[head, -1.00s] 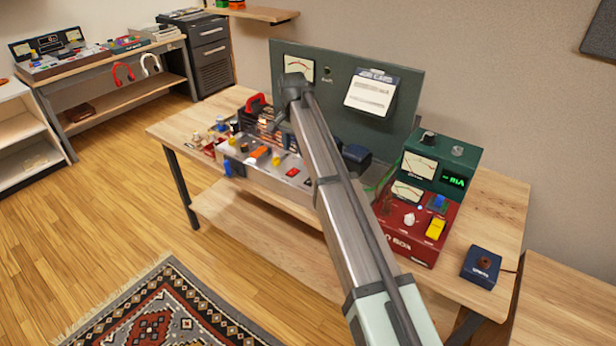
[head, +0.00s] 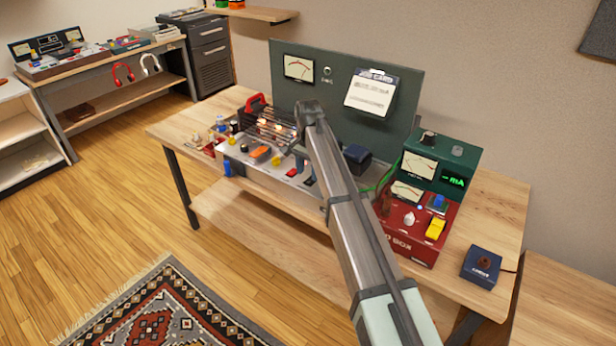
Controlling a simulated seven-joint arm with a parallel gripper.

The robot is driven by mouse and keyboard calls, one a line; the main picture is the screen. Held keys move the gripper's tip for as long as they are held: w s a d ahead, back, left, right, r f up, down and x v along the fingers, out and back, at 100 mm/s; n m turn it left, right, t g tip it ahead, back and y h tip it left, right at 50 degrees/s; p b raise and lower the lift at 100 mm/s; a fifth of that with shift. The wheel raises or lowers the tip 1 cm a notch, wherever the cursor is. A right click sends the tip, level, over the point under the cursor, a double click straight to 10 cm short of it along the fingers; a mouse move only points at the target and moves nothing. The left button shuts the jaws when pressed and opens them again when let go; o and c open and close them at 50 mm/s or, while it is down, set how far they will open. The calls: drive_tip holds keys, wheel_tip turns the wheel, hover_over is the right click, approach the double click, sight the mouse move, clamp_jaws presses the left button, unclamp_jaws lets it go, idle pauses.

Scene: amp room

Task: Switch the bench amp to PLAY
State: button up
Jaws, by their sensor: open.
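The bench amp (head: 232,166) is a silver chassis on the wooden bench, with coloured switches and knobs along its front top and glowing tubes in a wire cage behind them. An orange switch (head: 261,153) and a yellow knob (head: 275,160) show on its panel. My arm also covers the amp's right end. The PLAY marking is too small to read.
A red box (head: 408,246) with a yellow switch and a green meter box (head: 456,176) stand to the right. A small blue box (head: 481,268) sits near the right end. An upright dark green panel (head: 345,75) with a card stands behind the amp.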

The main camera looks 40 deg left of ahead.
drive_tip(key=shift+f, duration=1.5)
drive_tip(key=shift+c, duration=0.2)
